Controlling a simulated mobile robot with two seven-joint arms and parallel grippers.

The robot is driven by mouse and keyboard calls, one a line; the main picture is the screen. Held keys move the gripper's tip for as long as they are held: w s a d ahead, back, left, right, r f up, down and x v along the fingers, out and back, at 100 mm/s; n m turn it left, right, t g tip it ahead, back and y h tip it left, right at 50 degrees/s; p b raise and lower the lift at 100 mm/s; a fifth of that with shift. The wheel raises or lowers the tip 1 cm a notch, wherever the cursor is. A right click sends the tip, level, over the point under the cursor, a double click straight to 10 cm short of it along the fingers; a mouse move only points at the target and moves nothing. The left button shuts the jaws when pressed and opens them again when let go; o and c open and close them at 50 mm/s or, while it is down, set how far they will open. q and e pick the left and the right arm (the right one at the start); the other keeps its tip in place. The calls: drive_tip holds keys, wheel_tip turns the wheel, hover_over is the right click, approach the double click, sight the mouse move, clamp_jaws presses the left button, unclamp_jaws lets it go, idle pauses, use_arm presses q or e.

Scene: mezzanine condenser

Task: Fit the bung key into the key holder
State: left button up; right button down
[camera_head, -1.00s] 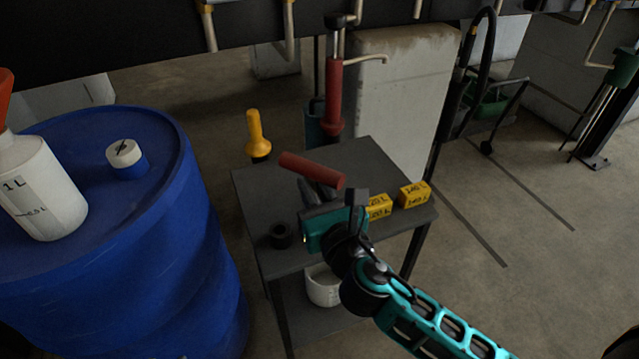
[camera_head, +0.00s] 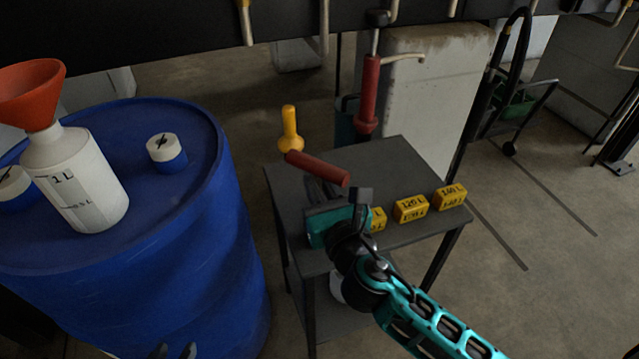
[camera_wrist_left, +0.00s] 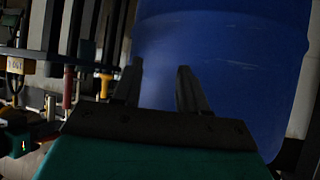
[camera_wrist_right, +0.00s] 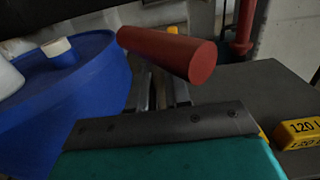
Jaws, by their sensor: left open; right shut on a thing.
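My right gripper (camera_head: 322,192) is shut on the bung key, whose thick red bar handle (camera_head: 317,168) lies crosswise above the small grey table. In the right wrist view the red handle (camera_wrist_right: 168,52) sits just beyond the fingertips (camera_wrist_right: 160,90). The key's lower part is hidden by the fingers and gripper body. A dark ring-like piece, possibly the key holder, showed on the table earlier; my right gripper now seems to cover it. My left gripper (camera_head: 175,351) is at the bottom edge of the head view. In the left wrist view its fingers (camera_wrist_left: 158,88) are apart and empty, facing a blue drum.
The grey table (camera_head: 395,160) carries yellow blocks (camera_head: 410,209) along its front right. A blue drum (camera_head: 215,235) at left bears a white bottle with an orange funnel (camera_head: 85,185) and a capped bung (camera_head: 166,153). A yellow-handled tool (camera_head: 290,130) and red pump (camera_head: 368,95) stand behind.

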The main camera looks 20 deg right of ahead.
wheel_tip(320, 180, down, 8)
drive_tip(key=b, duration=0.6)
use_arm(q)
drive_tip(key=f, duration=0.1)
drive_tip(key=d+f, duration=0.1)
drive_tip(key=f, duration=0.1)
drive_tip(key=shift+w+d+f, duration=0.2)
drive_tip(key=shift+w+f, duration=0.2)
use_arm(e)
drive_tip(key=shift+f, duration=0.1)
use_arm(q)
drive_tip(key=shift+s+f, duration=0.1)
use_arm(e)
drive_tip(key=c, duration=1)
unclamp_jaws()
